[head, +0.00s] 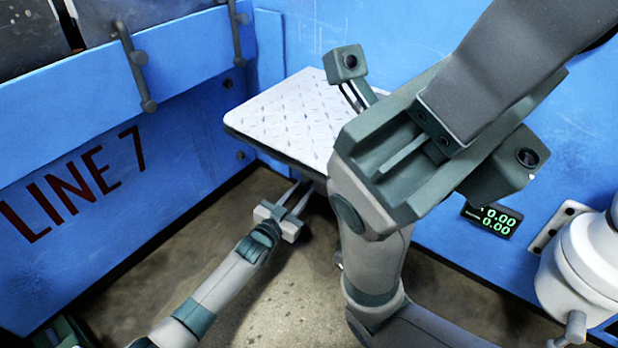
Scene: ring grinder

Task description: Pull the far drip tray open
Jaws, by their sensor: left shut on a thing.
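My left gripper (296,200) reaches in from the lower left, low above the floor, to the near underside of a pale diamond-pattern plate (290,112). Its two thin fingers are shut, and their tips go out of sight at the plate's edge. The part they hold is hidden there. No drip tray can be made out clearly, and I cannot tell whether the plate belongs to it. Large grey and green parts of my own body (395,165) fill the centre right and cover the plate's right side. My right gripper's fingertips are not visible.
A blue wall marked LINE 7 (75,185) stands at left, with hooked brackets (135,65) above. Another blue wall at right carries a lit display (492,220). A white rounded unit (580,265) stands at lower right. Brown floor (150,270) is open around my left arm.

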